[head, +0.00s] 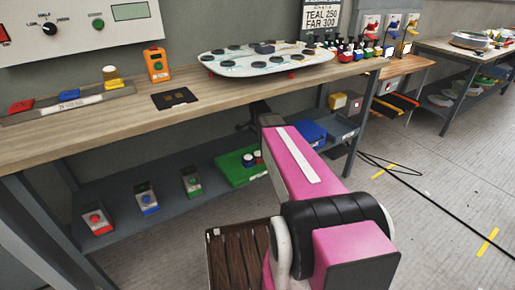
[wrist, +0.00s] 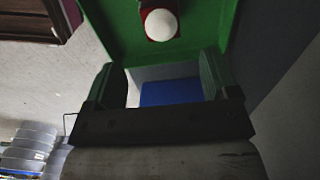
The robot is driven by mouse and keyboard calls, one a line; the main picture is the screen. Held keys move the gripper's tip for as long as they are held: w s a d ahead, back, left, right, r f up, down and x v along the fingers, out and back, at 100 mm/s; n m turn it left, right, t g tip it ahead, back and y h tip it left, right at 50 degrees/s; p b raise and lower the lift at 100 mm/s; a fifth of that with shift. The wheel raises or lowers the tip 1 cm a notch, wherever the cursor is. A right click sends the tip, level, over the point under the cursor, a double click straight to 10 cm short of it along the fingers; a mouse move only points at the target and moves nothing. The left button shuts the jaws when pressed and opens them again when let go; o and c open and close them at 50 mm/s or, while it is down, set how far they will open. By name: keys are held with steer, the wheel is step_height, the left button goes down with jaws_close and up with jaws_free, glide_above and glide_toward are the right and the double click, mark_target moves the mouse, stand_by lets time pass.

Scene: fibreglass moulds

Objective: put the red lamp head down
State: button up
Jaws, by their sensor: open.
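In the wrist view, my gripper (wrist: 163,88) is open, with its two dark fingers wide apart and nothing held between them. A white dome on a red base (wrist: 160,22), which looks like the red lamp head, sits in a green tray (wrist: 108,30) beyond the fingertips, apart from them. The green tray also shows on the lower shelf in the head view (head: 232,172), with small white-topped pieces in it. A blue surface (wrist: 170,91) shows through the gap between the fingers.
The lower shelf (head: 125,215) holds several small button boxes left of the tray and a blue bin (head: 308,132) to the right. The wooden bench (head: 130,120) lies above it. A white oval mould (head: 265,62) stands on the bench. A black cable (head: 425,190) crosses the floor.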

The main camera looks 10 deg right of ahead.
steer(key=s+a+n, duration=0.3)
steer(key=s+n, duration=0.4)
steer(key=s, duration=0.4)
steer(key=s+a+n, duration=0.3)
steer(key=s+n, duration=0.4)
steer(key=s, duration=0.5)
steer(key=shift+s+a+f, duration=0.15)
steer(key=shift+a+f, duration=0.15)
